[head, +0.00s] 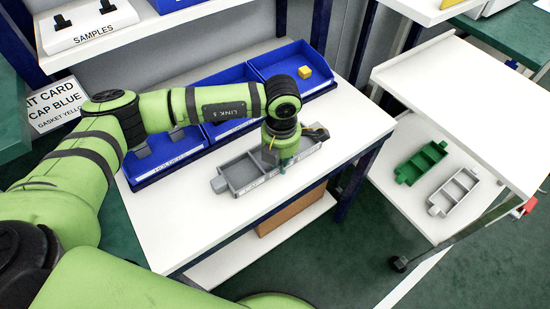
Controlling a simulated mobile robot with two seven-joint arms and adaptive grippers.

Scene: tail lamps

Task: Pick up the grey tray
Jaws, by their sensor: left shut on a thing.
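The grey tray (236,177) is a long divided tray with a label on its front side and a tab at its left end. It is at the front of the white table (213,218); I cannot tell whether it touches the tabletop. My left gripper (283,164) reaches down from above and is shut on the tray right of its middle. The wrist hides part of the tray behind it. My right gripper is not in view.
Blue bins (160,169) stand behind the tray, one holding a yellow block (305,72). A white cart (410,190) at right carries a green tray (422,161) and a pale grey tray (454,191). A shelf overhangs the table's back. The tabletop's front left is clear.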

